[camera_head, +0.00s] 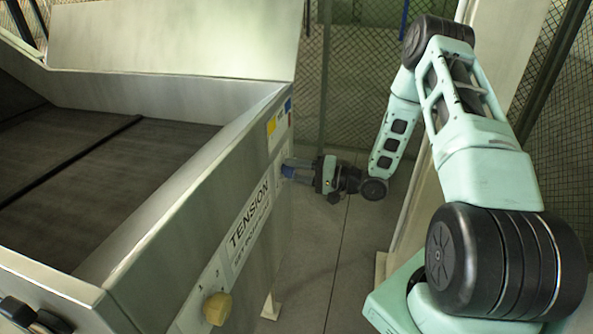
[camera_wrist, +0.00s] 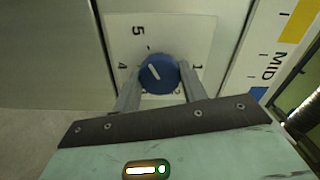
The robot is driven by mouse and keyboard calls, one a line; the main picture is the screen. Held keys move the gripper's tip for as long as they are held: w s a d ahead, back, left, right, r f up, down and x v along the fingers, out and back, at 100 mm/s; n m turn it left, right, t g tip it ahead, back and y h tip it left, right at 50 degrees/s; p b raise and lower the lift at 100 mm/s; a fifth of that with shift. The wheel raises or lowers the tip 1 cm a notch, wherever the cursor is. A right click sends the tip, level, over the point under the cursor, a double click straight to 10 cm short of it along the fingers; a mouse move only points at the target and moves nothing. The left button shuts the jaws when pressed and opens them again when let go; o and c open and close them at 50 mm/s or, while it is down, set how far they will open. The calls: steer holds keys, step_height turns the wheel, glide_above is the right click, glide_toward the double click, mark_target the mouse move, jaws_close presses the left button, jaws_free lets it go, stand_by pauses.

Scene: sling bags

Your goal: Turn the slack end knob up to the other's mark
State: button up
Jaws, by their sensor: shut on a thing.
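The blue knob (camera_wrist: 165,82) sits on a white dial plate (camera_wrist: 190,38); a little blue also shows in the head view (camera_head: 288,172). My gripper (camera_wrist: 160,73) is shut on this knob, one finger on each side. Its white line slants toward the upper left, roughly between 4 and 5 as seen. The 1 is at right; the numbers below are mostly hidden by my gripper. The yellow knob (camera_head: 217,308) is at the near end of the same panel, untouched. Small numbers stand above it, but its pointer cannot be read.
A panel labelled TENSION (camera_head: 250,213) lies between the knobs on the side of a metal conveyor frame (camera_head: 150,232). A coloured MID strip (camera_wrist: 275,60) is beside the blue knob's dial. Open floor (camera_head: 325,235) lies right of the frame, with mesh fencing behind.

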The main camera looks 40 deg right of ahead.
steer(key=o, duration=1)
steer(key=b+v, duration=0.4)
steer(key=v, duration=1.3)
steer(key=shift+s+d+b, duration=0.2)
steer(key=shift+b, duration=0.1)
steer(key=shift+w, duration=0.1)
